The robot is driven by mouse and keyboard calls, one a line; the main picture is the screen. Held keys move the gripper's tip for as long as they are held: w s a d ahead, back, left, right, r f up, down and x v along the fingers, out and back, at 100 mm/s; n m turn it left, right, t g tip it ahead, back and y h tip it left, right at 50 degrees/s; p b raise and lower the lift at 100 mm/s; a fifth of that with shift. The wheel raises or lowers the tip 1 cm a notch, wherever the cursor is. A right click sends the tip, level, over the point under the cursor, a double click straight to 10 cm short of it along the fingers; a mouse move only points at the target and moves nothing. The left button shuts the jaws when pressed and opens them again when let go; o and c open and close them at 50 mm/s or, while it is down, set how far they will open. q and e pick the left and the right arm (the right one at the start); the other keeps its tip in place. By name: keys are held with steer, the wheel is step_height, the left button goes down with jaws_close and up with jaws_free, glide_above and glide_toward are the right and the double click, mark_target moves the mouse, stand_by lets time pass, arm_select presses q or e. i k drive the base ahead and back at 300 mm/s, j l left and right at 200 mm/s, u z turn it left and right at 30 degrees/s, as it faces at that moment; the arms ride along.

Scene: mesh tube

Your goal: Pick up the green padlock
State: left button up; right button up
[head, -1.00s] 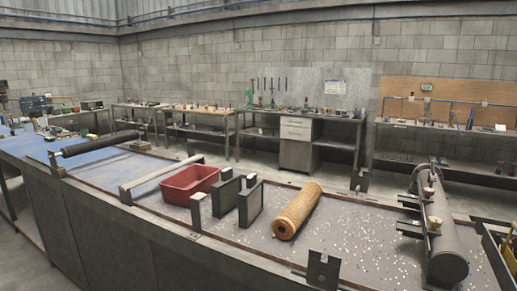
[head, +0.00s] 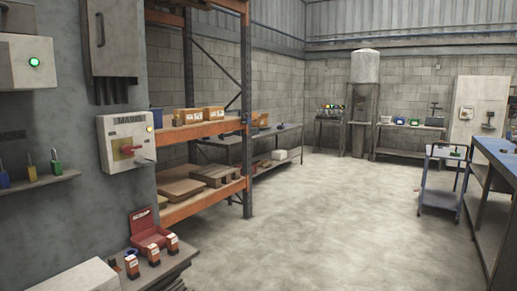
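The green padlock (head: 56,162) stands on a small wall shelf (head: 40,184) at the far left of the head view. A yellow padlock (head: 31,168) and a blue padlock (head: 4,178) stand to its left on the same shelf. The green padlock is the rightmost of the three, near the shelf's right end. Neither of my grippers is in view.
A switch box (head: 128,142) with a red handle is on the wall right of the shelf. Below is a bench (head: 165,268) with a red case (head: 150,228). An orange rack (head: 205,132) stands behind. The floor (head: 315,220) at centre is open; a cart (head: 441,185) stands right.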

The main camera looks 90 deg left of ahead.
mark_target(56, 166)
steer(key=u, duration=4.05)
